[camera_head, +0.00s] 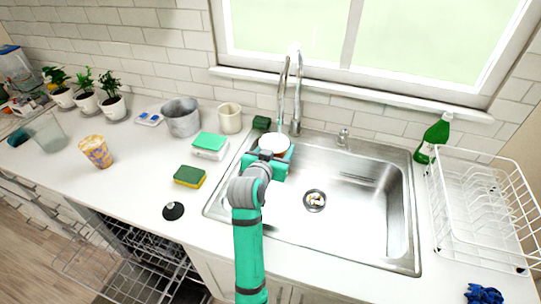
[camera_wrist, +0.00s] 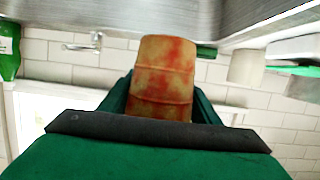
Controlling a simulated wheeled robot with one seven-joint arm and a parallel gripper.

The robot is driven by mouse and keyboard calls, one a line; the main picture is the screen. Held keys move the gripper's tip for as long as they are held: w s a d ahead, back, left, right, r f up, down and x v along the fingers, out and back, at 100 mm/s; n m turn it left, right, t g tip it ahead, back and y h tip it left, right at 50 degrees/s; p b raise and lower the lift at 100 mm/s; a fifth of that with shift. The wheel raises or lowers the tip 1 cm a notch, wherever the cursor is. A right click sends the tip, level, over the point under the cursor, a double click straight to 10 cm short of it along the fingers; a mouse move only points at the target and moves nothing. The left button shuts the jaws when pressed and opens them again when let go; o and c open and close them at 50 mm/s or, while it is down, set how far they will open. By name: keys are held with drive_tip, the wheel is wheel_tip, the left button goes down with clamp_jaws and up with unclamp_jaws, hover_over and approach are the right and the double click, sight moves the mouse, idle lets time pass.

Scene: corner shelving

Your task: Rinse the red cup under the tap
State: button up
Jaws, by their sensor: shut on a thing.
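My gripper (camera_head: 266,160) is shut on the red cup, at the left part of the sink, near its back edge. In the wrist view the cup (camera_wrist: 163,78) is blotchy orange-red between the two green fingers. In the head view only the cup's pale top and reddish rim (camera_head: 274,143) show above my gripper. The metal tap (camera_head: 297,95) stands behind the sink. Its spout appears just above and behind the cup; I cannot tell whether water runs or whether the cup is exactly under it. The steel sink (camera_head: 345,205) is otherwise open, with a drain (camera_head: 314,200).
A white dish rack (camera_head: 480,200) and green bottle (camera_head: 434,137) stand right of the sink. Left are a yellow-green sponge (camera_head: 189,177), a cream mug (camera_head: 230,118), a grey pot (camera_head: 182,117) and a patterned cup (camera_head: 96,151). The dishwasher (camera_head: 130,255) below is open.

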idle(0.4)
drive_tip(key=shift+w+a, duration=0.15)
drive_tip(key=shift+a, duration=0.3)
drive_tip(key=s+a, duration=0.2)
drive_tip(key=s, duration=0.5)
drive_tip(key=shift+s+a, duration=0.15)
drive_tip(key=shift+s, duration=0.2)
idle(0.5)
idle(1.0)
